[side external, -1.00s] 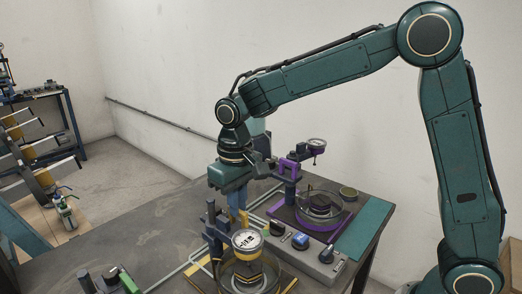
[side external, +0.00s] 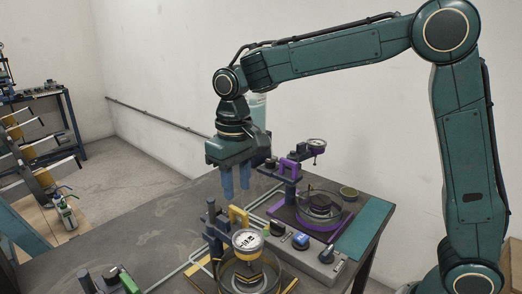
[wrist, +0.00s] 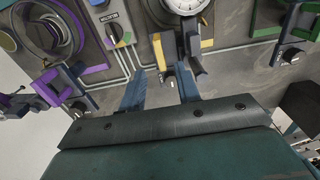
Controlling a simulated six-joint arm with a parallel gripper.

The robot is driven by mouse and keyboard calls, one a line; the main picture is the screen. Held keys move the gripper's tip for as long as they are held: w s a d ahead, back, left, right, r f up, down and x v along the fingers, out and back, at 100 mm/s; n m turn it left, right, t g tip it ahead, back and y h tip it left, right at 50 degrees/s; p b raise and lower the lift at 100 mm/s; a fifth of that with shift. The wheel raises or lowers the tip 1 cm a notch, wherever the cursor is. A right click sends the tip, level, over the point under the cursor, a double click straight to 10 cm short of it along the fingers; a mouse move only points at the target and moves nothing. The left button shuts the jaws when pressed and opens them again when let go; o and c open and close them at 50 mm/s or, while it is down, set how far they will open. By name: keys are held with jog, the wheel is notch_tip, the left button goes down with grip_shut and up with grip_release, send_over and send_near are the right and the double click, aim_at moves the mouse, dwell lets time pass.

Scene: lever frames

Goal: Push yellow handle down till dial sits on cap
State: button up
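The dial (side external: 248,240), white-faced with a yellow rim, hangs over a round clear ring with a dark and yellow cap (side external: 249,276) inside. The dial hides the top of the cap, so I cannot tell whether they touch. My gripper (side external: 236,194) is open and empty, its two blue fingers apart, above and behind the handle. The fingers also show in the wrist view (wrist: 160,80).
A similar purple fixture (side external: 290,168) with its own dial and ring stands behind. A grey control box (side external: 318,258) with a blue knob lies to the right. A green-topped device (side external: 130,282) is at the front left.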

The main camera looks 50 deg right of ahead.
notch_tip(320, 180, up, 8)
jog(key=shift+r, duration=0.15)
dwell(0.4)
jog(key=s+d+r+t, duration=0.25)
jog(key=s+d, duration=0.45)
jog(key=s, duration=0.5)
jog(key=s+d+f+t, duration=0.3)
jog(key=s+f, duration=0.4)
jog(key=s, duration=0.5)
jog(key=shift+d+f, duration=0.2)
jog(key=shift+d, duration=0.2)
